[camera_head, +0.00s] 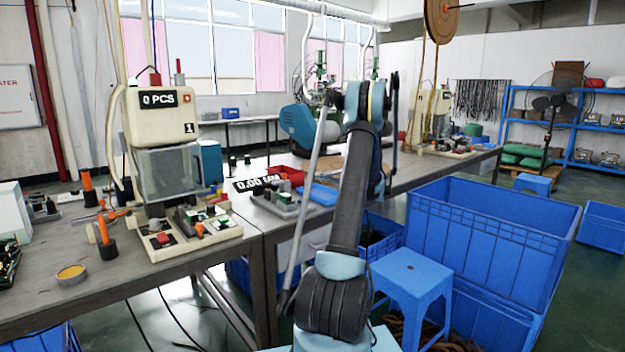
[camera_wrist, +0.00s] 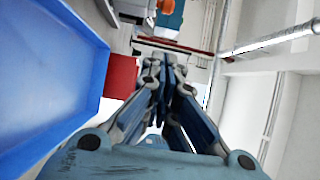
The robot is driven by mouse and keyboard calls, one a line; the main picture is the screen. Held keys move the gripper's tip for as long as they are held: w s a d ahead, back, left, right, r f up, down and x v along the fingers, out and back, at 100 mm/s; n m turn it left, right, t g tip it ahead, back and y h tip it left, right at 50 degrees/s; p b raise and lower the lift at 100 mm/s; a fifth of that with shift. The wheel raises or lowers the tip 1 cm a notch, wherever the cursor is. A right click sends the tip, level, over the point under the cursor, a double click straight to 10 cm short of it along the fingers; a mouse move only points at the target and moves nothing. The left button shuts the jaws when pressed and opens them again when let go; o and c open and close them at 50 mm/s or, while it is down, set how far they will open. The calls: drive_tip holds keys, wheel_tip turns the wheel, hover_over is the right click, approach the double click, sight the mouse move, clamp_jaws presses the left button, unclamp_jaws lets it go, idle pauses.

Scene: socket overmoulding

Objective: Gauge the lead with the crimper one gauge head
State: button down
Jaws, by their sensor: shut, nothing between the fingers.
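The crimper marked 1 (camera_head: 160,118) is a cream press with a clear guard and a "0 PCS" display, on the bench at left in the head view. A display reading "0.00 MM" (camera_head: 257,184) stands right of it, beside a small grey unit (camera_head: 282,205) with coloured buttons; this looks like the gauge. I cannot pick out the lead or a separate gauge head. My gripper (camera_wrist: 155,78) is shut and empty in the wrist view, beside a blue surface. In the head view my arm hides it.
A red tray (camera_head: 288,174) and a blue tray (camera_head: 319,195) lie on the bench right of the display. Orange-handled tools (camera_head: 104,235) stand at left. A blue stool (camera_head: 411,283) and large blue crates (camera_head: 490,240) crowd the floor at right. A red block (camera_wrist: 121,77) shows in the wrist view.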

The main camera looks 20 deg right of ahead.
sight(284, 176)
drive_tip(key=x, duration=0.9)
drive_tip(key=a, duration=0.1)
drive_tip(key=s+a, duration=0.1)
drive_tip(key=a, duration=0.1)
drive_tip(key=shift+a, duration=0.25)
drive_tip(key=a, duration=0.1)
drive_tip(key=s+a, duration=0.1)
drive_tip(key=a, duration=0.1)
drive_tip(key=s+a, duration=0.1)
drive_tip(key=shift+s+a, duration=0.1)
drive_tip(key=shift+a, duration=0.2)
drive_tip(key=w+d+v, duration=0.1)
drive_tip(key=w+v, duration=0.1)
drive_tip(key=v, duration=1.1)
drive_tip(key=shift+w+d, duration=0.2)
drive_tip(key=shift+d, duration=0.05)
